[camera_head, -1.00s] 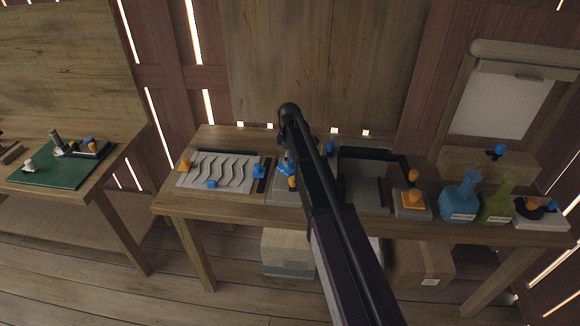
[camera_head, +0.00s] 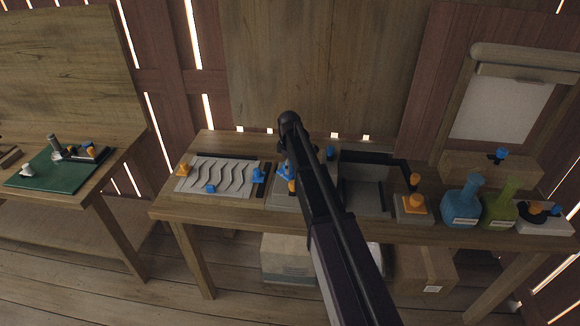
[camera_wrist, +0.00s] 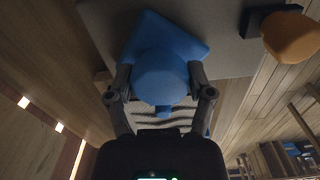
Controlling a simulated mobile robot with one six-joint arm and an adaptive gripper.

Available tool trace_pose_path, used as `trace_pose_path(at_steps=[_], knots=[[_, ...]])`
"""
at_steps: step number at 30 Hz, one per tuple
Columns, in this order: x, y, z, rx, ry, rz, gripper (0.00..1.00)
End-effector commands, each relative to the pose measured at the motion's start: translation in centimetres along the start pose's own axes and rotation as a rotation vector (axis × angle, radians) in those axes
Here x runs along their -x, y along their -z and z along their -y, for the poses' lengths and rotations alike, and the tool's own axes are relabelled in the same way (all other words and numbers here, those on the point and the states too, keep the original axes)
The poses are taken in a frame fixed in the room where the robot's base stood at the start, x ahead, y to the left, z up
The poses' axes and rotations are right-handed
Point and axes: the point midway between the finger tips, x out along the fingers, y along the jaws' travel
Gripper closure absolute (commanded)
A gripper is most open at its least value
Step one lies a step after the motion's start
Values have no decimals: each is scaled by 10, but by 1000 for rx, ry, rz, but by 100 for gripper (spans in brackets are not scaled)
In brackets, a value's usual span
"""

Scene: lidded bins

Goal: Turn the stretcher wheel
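A blue knob (camera_wrist: 162,76) with a round end and a wider, angular blue part behind it fills the middle of the wrist view. My gripper (camera_wrist: 160,78) has one finger on each side of the knob, and both appear to touch it. In the head view the blue part (camera_head: 282,171) shows just left of my arm, on a grey unit (camera_head: 283,198) on the bench. My arm hides my gripper's fingers there. An orange knob (camera_wrist: 291,37) on a black mount is at the upper right in the wrist view. No label marks which part is the stretcher wheel.
A grooved grey panel (camera_head: 222,174) with blue and orange knobs lies left on the bench. To the right are a dark open bin (camera_head: 364,195), an orange-knobbed block (camera_head: 412,208), blue (camera_head: 461,198) and green (camera_head: 499,207) flasks. Cardboard boxes (camera_head: 425,268) stand below.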

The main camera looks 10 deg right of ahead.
Motion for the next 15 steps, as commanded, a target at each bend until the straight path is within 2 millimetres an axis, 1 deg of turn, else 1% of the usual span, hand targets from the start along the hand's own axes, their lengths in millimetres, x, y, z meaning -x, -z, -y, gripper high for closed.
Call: trace_pose_path(at_steps=[9,15], knots=[[0,0,1,-10,2,0,79],[0,0,1,-61,3,0,79]])
